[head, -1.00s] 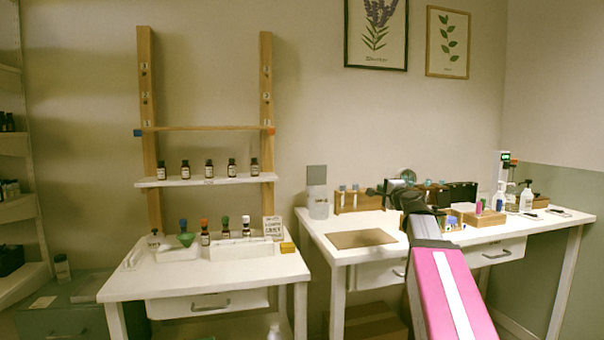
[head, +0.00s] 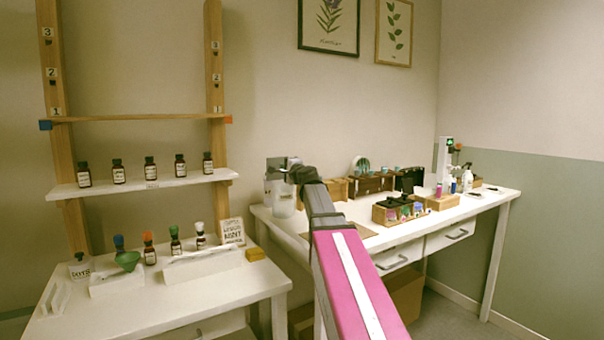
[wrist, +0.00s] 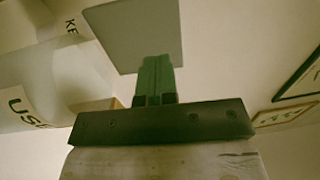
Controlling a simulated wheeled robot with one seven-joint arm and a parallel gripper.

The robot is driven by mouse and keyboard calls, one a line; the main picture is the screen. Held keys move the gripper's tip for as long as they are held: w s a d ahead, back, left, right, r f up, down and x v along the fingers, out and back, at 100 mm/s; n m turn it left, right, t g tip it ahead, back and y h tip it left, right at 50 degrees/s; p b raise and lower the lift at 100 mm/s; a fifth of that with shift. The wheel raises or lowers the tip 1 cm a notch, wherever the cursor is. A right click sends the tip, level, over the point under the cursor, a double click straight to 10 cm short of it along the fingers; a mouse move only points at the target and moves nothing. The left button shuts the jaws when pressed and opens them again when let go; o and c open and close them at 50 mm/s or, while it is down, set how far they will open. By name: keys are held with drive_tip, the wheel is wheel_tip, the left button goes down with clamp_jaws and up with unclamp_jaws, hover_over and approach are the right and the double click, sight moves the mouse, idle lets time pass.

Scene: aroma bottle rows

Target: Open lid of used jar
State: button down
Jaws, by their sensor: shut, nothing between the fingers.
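The used jar (head: 284,203) is a whitish container at the left end of the right-hand table. In the wrist view its pale side (wrist: 45,85) fills the left, with part of a "US…" label. Its grey square lid (wrist: 135,30) stands raised at the top of that view. In the head view the lid (head: 272,163) is partly hidden by my arm's end. My gripper (wrist: 155,66) is shut and empty, its fingertips overlapping the lid's lower edge. I cannot tell whether they touch it.
Wooden racks and boxes (head: 398,208) stand right of the jar. Framed pictures (head: 329,24) hang on the wall.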

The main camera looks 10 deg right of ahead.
sight(278, 162)
drive_tip(key=shift+x, duration=1.8)
drive_tip(key=shift+w+a+r, duration=0.15)
drive_tip(key=shift+w+r, duration=0.05)
drive_tip(key=shift+w, duration=0.25)
drive_tip(key=shift+w+a+r, duration=0.15)
drive_tip(key=shift+w, duration=0.3)
